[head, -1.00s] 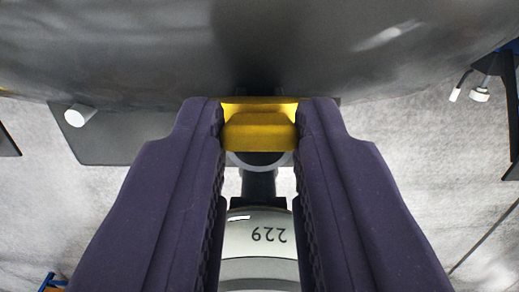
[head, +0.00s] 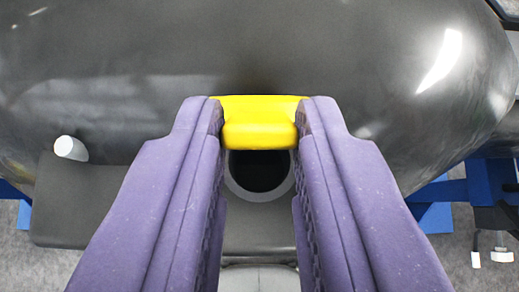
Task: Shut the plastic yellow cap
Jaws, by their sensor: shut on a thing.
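The yellow cap (head: 260,122) is in the middle of the head view, between the fingertips of my gripper (head: 260,125). My two purple fingers are shut on its sides. Just below the cap in the picture is a round grey ring (head: 234,186) with a dark open hole (head: 260,170). The cap sits at the hole's upper edge and leaves most of it uncovered. How the cap joins the ring is hidden behind the cap and fingers.
A large glossy dark grey rounded body (head: 200,50) fills the upper view. A grey plate (head: 85,205) with a white peg (head: 70,148) lies at left. Blue frame parts (head: 450,190) and small hanging fittings (head: 501,250) are at right. Grey floor shows in the lower corners.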

